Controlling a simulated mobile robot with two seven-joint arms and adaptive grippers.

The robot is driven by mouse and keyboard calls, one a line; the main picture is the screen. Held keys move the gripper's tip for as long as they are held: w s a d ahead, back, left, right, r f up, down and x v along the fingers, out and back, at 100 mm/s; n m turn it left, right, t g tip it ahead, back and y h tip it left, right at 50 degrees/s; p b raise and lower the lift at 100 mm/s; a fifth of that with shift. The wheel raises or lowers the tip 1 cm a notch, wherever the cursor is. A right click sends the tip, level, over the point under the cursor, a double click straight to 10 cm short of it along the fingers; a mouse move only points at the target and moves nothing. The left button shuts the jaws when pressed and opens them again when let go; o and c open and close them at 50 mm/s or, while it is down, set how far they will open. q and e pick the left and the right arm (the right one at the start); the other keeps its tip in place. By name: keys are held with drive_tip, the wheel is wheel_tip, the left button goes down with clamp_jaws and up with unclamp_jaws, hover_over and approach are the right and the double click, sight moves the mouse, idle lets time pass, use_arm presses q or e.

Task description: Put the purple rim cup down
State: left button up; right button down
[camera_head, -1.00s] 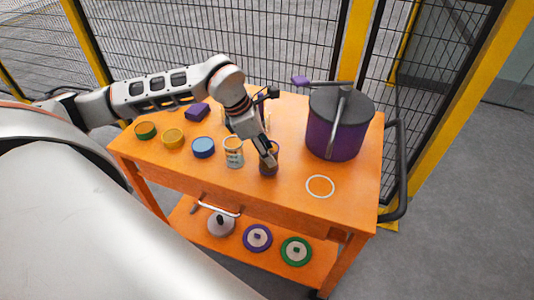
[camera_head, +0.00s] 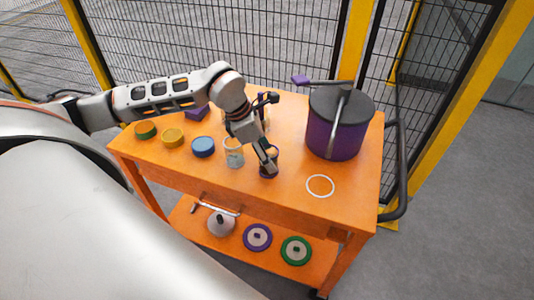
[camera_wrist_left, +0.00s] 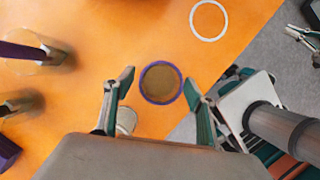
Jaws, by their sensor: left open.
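The purple rim cup (camera_head: 269,175) stands on the orange cart top near its front edge, partly hidden by my left gripper (camera_head: 267,164) in the head view. In the left wrist view, the cup (camera_wrist_left: 160,83) shows from above as a purple ring around a brown inside. My left gripper (camera_wrist_left: 159,84) is open, with one finger on each side of the cup and visible gaps between fingers and rim. A white ring mark (camera_head: 320,186) lies bare on the cart top to the right of the cup.
A large purple pot (camera_head: 333,137) stands at the back right. Lids lie on the lower shelf (camera_head: 188,222).

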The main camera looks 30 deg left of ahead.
use_arm(q)
drive_tip(key=v, duration=1.2)
drive_tip(key=shift+b, duration=0.3)
